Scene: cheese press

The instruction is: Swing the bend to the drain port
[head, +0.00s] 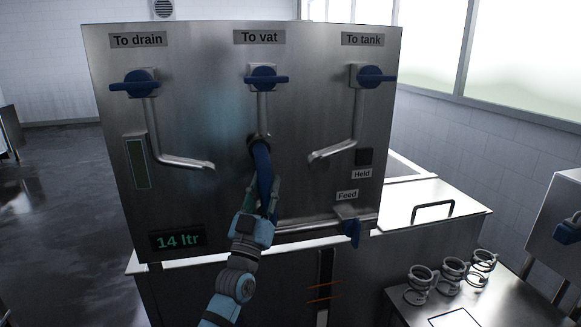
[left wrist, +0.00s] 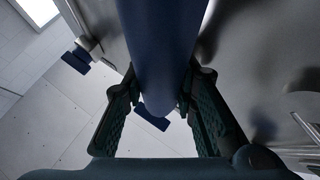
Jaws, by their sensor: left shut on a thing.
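A steel panel (head: 222,110) carries three labelled ports. The drain port's pipe (head: 180,160) comes down from a blue valve handle (head: 134,88) under "To drain" and ends open at lower left of centre. The blue bend (head: 263,168) hangs in the middle, its dark collar at the lower end of the "To vat" pipe (head: 263,108). My left gripper (head: 263,196) is shut on the bend's lower part. In the left wrist view the bend (left wrist: 160,50) runs between its fingers (left wrist: 160,100). How firmly the collar sits on the vat pipe cannot be told. My right gripper is not in view.
The "To tank" pipe (head: 345,148) ends right of the bend. The feed pipe (head: 310,224), with a blue handle (head: 352,233), runs low on the panel. A display (head: 178,240) reads 14 ltr. Clamp rings (head: 452,272) stand on a bench at lower right.

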